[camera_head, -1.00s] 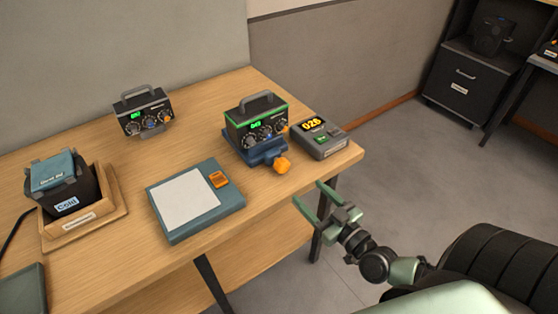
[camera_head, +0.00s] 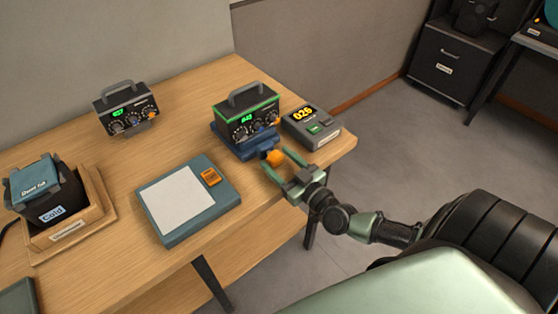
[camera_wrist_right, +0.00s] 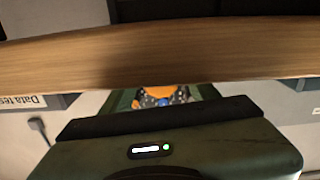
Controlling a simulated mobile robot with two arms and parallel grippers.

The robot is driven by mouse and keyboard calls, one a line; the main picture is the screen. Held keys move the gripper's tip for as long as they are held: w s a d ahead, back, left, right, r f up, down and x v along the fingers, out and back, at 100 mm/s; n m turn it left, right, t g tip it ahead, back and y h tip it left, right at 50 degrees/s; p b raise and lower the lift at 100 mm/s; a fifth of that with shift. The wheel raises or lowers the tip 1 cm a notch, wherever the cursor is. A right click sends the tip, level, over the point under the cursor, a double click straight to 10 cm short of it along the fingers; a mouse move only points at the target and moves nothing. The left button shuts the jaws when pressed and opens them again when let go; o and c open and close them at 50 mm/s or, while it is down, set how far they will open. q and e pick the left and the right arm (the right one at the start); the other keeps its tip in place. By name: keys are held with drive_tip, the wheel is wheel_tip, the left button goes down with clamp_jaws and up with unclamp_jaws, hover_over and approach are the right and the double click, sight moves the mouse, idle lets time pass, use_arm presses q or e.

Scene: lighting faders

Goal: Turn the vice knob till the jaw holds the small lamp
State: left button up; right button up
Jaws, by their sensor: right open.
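The vice is a blue block (camera_head: 262,150) on the table near its right end, with an orange knob (camera_head: 276,158) at its front. A dark box with a grey handle and green-edged top (camera_head: 246,115) sits at the vice; whether it is the small lamp, or gripped by the jaw, I cannot tell. My right gripper (camera_head: 275,156) is open, its two fingers on either side of the knob; contact is unclear. In the right wrist view an orange part (camera_wrist_right: 155,92) shows beyond the table edge, partly hidden. My left gripper is out of view.
A grey meter (camera_head: 312,128) reading 026 stands just right of the vice. A similar dark box (camera_head: 126,108) is behind left. A teal pad with a white sheet (camera_head: 178,200) lies in front, and a wooden tray (camera_head: 70,238) holds a dark bin at left.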

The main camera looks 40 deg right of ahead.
drive_tip(key=shift+c, duration=1.2)
clamp_jaws()
drive_tip(key=m+p, duration=0.1)
drive_tip(key=m, duration=0.1)
drive_tip(key=shift+m, duration=0.4)
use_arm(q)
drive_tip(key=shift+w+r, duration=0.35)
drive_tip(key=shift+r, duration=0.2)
use_arm(e)
drive_tip(key=m, duration=0.2)
drive_tip(key=shift+m, duration=0.4)
drive_tip(key=shift+o, duration=1.2)
unclamp_jaws()
drive_tip(key=shift+f, duration=0.15)
